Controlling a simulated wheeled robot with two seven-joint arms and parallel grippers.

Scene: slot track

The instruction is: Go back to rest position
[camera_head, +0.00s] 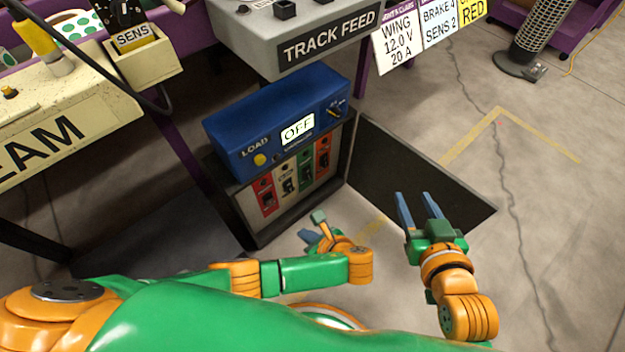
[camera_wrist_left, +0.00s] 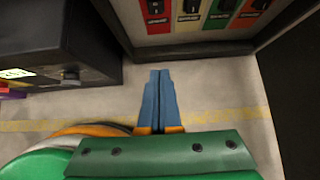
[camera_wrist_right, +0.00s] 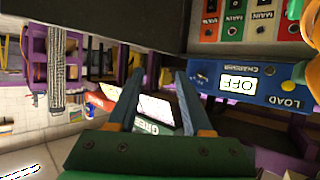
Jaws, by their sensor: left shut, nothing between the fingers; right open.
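My left gripper (camera_head: 307,236) is shut and empty, low in front of the switch panel. In the left wrist view its blue fingers (camera_wrist_left: 158,75) meet above bare floor, below the panel's coloured switches. My right gripper (camera_head: 419,198) is open and empty, further right, over the floor by the dark panel. In the right wrist view its fingers (camera_wrist_right: 157,76) stand apart with nothing between them. The blue load unit (camera_head: 228,134) shows OFF on its display and sits on top of the switch panel (camera_head: 245,205). Both grippers are clear of the unit in the head view.
The grey TRACK FEED box (camera_head: 240,38) is above the blue unit. A cream console (camera_head: 100,97) and a SENS box (camera_head: 150,68) stand at the left. A dark upright panel (camera_head: 385,170) is beside the switch panel. Open floor (camera_head: 560,220) lies at the right.

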